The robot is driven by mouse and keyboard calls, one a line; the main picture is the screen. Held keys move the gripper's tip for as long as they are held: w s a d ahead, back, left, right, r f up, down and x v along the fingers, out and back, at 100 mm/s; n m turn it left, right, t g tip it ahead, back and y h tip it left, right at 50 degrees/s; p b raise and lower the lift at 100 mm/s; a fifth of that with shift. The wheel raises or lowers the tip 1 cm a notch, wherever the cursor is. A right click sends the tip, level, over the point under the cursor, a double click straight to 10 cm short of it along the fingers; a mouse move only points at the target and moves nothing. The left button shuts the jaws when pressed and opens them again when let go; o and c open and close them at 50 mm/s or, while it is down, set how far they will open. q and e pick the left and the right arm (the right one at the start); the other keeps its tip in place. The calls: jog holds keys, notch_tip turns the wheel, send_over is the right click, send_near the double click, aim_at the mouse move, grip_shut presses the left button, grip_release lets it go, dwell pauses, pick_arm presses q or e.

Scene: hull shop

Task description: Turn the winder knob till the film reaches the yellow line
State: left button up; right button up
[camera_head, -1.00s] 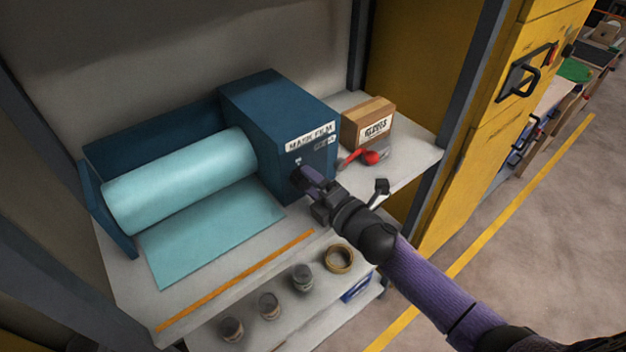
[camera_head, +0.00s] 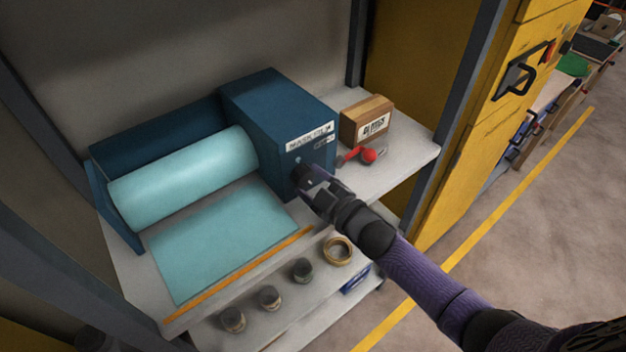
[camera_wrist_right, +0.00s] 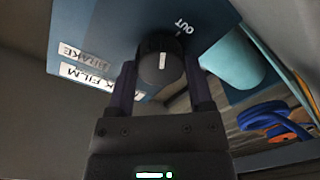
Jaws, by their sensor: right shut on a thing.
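The winder is a dark blue box (camera_head: 265,115) labelled MASK FILM, holding a pale blue film roll (camera_head: 185,178). The film sheet (camera_head: 222,243) lies flat on the shelf; its front edge runs parallel to the yellow line (camera_head: 238,274), with only a narrow strip of shelf between them. My right gripper (camera_head: 305,180) is at the box's end face. In the wrist view its fingers are shut on the round black winder knob (camera_wrist_right: 161,62), whose white mark shows beside the word OUT. In the head view the gripper mostly hides the knob. My left gripper is not in view.
A red-ball lever (camera_head: 368,155) sticks out right of the box, close to my gripper. A cardboard box (camera_head: 367,121) stands behind it. A lower shelf holds several jars (camera_head: 269,297) and a tape roll (camera_head: 338,251). A grey post (camera_head: 465,125) stands at the right.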

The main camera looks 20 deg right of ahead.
jog(key=shift+m, duration=0.8)
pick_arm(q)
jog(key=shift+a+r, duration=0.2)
pick_arm(e)
jog(key=shift+m, duration=0.3)
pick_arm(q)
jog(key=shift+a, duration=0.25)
pick_arm(e)
jog(key=o, duration=1)
jog(key=shift+f, duration=0.1)
jog(key=shift+o, duration=1.3)
pick_arm(q)
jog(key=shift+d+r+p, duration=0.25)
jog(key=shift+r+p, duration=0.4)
jog(key=shift+p, duration=0.1)
pick_arm(e)
jog(key=v, duration=1)
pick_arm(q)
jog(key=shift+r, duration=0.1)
